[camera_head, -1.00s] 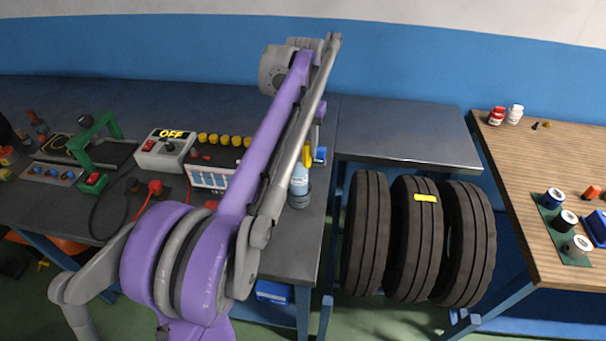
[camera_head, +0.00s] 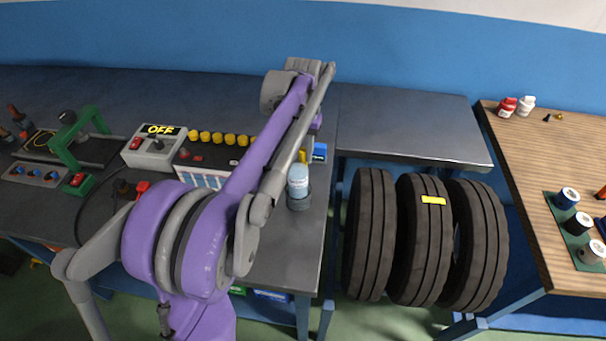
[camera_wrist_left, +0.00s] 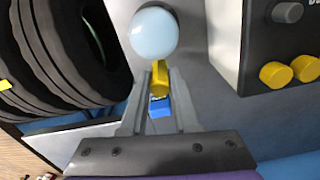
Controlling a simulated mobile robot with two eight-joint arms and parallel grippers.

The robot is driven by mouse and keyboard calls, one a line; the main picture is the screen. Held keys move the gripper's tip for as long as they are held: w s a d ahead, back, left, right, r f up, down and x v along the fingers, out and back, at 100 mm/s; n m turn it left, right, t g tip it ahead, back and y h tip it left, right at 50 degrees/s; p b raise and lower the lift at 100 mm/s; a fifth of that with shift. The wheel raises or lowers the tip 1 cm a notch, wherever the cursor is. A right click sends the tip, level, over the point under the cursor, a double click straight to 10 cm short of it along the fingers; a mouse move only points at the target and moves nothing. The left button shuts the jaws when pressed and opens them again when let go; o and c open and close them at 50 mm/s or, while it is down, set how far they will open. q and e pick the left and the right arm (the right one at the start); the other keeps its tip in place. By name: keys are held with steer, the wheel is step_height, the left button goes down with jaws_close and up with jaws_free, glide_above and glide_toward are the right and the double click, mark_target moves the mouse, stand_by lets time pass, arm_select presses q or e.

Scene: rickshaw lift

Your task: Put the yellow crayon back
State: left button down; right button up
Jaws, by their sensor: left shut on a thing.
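My left gripper (camera_wrist_left: 161,88) is shut on the yellow crayon (camera_wrist_left: 160,77), which sticks out between the fingertips in the left wrist view. In the head view the yellow crayon (camera_head: 302,156) shows as a small piece beside the purple arm, above the bench's right end. A small blue box (camera_head: 320,151) is close beside it; in the left wrist view the blue box (camera_wrist_left: 160,106) shows between the fingers. Whether crayon and box touch, I cannot tell. My arm hides much of the gripper in the head view. My right gripper is not in view.
A light-blue bottle (camera_head: 298,181) stands close to the crayon in a dark round holder. A control panel with yellow knobs (camera_head: 205,137) is left of my arm. Tyres (camera_head: 421,240) stand right of the bench. The grey tabletop (camera_head: 405,120) above them is clear.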

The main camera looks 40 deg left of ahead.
arm_select(q)
step_height(320, 180, down, 8)
steer(key=shift+w+f, duration=0.1)
steer(key=shift+f, duration=0.05)
stand_by(0.3)
steer(key=shift+f+b, duration=0.2)
steer(key=shift+b, duration=0.15)
steer(key=c, duration=0.7)
jaws_free()
steer(key=shift+o, duration=0.2)
steer(key=shift+r, duration=0.2)
